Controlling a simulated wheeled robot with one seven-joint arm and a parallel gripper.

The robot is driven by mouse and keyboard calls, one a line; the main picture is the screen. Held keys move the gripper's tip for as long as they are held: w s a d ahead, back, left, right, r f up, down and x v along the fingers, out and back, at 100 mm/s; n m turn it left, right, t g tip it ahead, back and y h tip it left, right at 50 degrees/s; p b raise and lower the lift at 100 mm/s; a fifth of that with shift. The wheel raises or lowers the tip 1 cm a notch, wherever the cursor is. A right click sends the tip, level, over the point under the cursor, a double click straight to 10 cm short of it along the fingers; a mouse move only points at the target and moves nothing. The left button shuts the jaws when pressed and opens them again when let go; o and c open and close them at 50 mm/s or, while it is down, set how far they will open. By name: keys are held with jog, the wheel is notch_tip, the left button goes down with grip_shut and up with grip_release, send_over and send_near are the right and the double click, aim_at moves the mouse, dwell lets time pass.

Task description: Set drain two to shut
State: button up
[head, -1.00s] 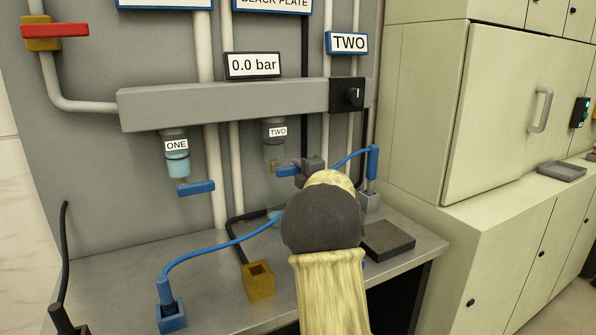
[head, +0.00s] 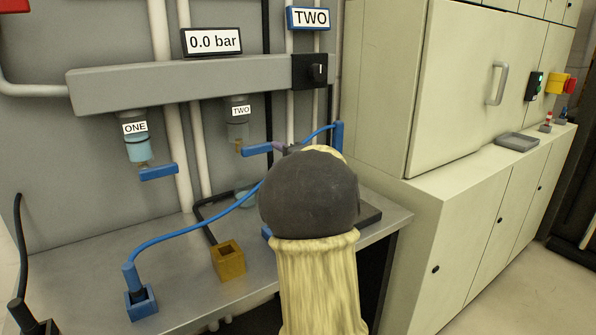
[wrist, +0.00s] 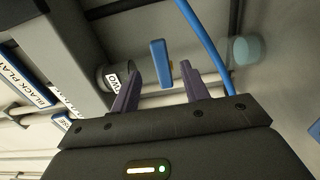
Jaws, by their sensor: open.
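Drain two is the small bowl labelled TWO (head: 238,117) under the grey manifold, with a blue lever (head: 257,149) at its foot. The lever sticks out sideways to the right, like the lever of drain one. In the wrist view the blue lever (wrist: 160,63) shows between the tips of my open gripper (wrist: 159,58), with a gap on each side. I cannot tell how deep it sits between the fingers. The TWO label (wrist: 113,80) is left of the fingers. In the head view my arm hides most of the gripper.
Drain one (head: 136,140) with its own blue lever (head: 159,173) hangs to the left. A blue cable (head: 205,229) runs close by my arm to a blue socket (head: 141,303). A black knob (head: 318,71) and a 0.0 bar display (head: 212,41) are above. A yellow block (head: 228,262) stands on the bench.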

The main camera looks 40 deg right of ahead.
jog(key=s, duration=0.9)
jog(key=shift+a, duration=0.25)
